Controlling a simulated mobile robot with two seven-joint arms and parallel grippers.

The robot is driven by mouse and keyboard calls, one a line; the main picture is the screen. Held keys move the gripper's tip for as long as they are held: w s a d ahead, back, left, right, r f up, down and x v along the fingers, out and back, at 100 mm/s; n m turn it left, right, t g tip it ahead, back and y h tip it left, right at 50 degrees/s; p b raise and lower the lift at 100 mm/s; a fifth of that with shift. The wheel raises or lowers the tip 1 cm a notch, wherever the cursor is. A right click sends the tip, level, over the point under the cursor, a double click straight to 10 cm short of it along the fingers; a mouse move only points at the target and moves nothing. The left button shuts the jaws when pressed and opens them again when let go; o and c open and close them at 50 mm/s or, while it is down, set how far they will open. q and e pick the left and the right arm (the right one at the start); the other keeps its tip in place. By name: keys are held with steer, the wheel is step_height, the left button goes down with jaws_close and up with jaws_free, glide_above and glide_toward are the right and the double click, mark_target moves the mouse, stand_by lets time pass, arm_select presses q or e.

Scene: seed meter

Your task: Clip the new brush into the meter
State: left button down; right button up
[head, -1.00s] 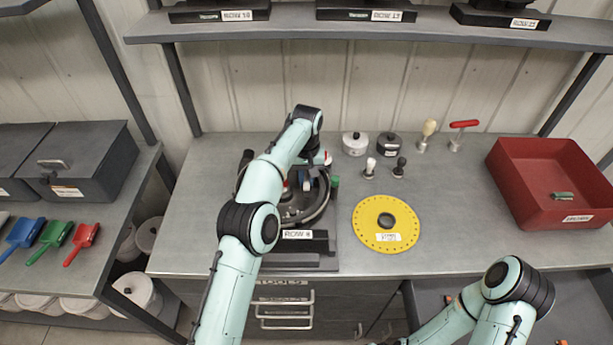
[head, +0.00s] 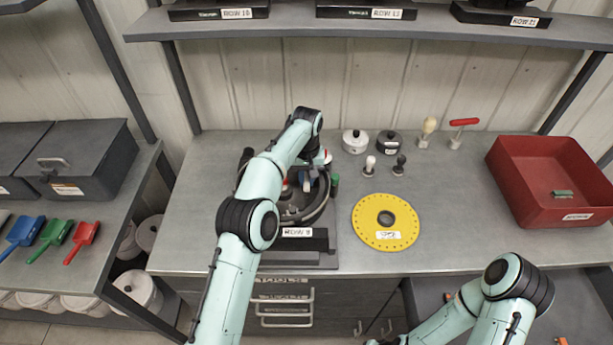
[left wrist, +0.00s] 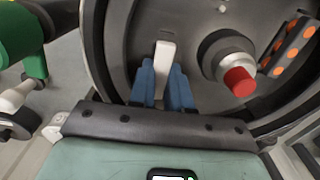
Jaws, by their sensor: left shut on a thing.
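The meter (head: 290,207) is a round dark housing on a stand labelled as a row unit, on the bench under my left arm. My left gripper (left wrist: 162,90) has its blue fingers inside the housing in the left wrist view. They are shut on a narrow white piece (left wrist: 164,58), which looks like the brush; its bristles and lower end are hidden. A hub with a red tip (left wrist: 238,81) stands just right of the fingers. I cannot tell whether the white piece touches a clip. My right gripper is out of view; only its arm shows at lower right.
A yellow seed disc (head: 365,222) lies right of the meter. Two small pots (head: 355,141) and several small handled tools stand behind it. A red bin (head: 520,205) holds a small green piece (head: 562,193). A green-handled part (left wrist: 30,50) is left of the housing rim.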

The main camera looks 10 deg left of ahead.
arm_select(q)
steer(key=shift+s+f, duration=0.1)
steer(key=shift+f, duration=0.35)
stand_by(1.4)
steer(key=c, duration=1)
jaws_free()
steer(key=shift+c, duration=0.4)
